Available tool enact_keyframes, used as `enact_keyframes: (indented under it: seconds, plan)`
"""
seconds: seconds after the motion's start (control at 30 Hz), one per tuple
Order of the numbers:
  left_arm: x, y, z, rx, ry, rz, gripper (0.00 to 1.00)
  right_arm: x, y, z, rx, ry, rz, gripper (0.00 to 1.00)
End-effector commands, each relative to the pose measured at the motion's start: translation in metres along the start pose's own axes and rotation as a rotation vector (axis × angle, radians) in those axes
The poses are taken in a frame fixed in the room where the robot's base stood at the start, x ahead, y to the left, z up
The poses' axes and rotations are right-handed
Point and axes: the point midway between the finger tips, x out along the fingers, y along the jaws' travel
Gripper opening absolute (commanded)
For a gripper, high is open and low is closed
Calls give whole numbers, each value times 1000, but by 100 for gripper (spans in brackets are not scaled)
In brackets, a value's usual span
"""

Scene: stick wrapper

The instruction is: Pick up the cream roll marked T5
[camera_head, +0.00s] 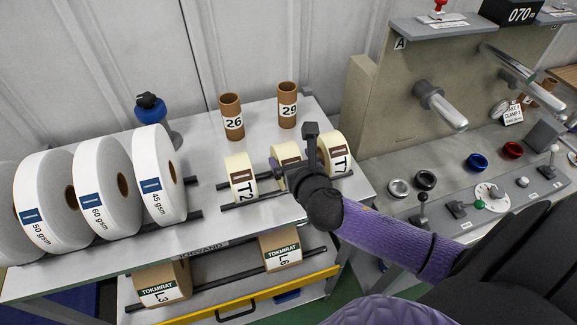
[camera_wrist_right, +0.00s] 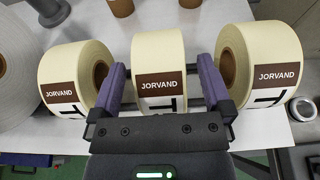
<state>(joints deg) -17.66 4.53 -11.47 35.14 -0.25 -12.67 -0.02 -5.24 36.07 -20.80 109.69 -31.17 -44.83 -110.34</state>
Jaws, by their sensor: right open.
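Three cream rolls stand in a row on the rack. One marked T2 (camera_head: 241,178) is at the left and one marked T7 (camera_head: 337,155) is at the right. The middle cream roll (camera_head: 285,152) is partly behind my right gripper (camera_head: 296,170), so its number is hidden. In the right wrist view, the middle roll (camera_wrist_right: 158,55) has a brown JORVAND label and its number is cut off by the gripper body. My right gripper (camera_wrist_right: 161,72) is open, with one purple finger on each side of this roll. I cannot tell whether the fingers touch it. My left gripper is not in view.
Large white rolls (camera_head: 105,180) stand to the left. Cardboard tubes 26 (camera_head: 232,117) and 29 (camera_head: 287,105) stand behind the cream rolls. A machine with spindles (camera_head: 440,105) stands at the right.

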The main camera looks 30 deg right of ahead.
Motion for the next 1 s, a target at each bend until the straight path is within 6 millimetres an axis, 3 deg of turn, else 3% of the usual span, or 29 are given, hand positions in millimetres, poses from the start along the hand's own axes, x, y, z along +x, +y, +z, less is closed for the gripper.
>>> enact_keyframes:
  seconds: [0.13,0.37,0.47,0.83,0.87,1.0]
  plan:
    - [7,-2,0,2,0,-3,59,26,0,-2,1,0,-1,100]
    - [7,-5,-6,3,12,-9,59,29,0,-1,2,1,0,100]
    - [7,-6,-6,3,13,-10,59,29,0,-1,3,1,0,83]
    - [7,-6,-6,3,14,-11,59,29,0,-1,3,1,0,5]
    - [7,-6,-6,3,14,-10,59,29,0,-1,3,1,0,0]
    - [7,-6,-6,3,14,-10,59,29,0,0,3,0,0,0]
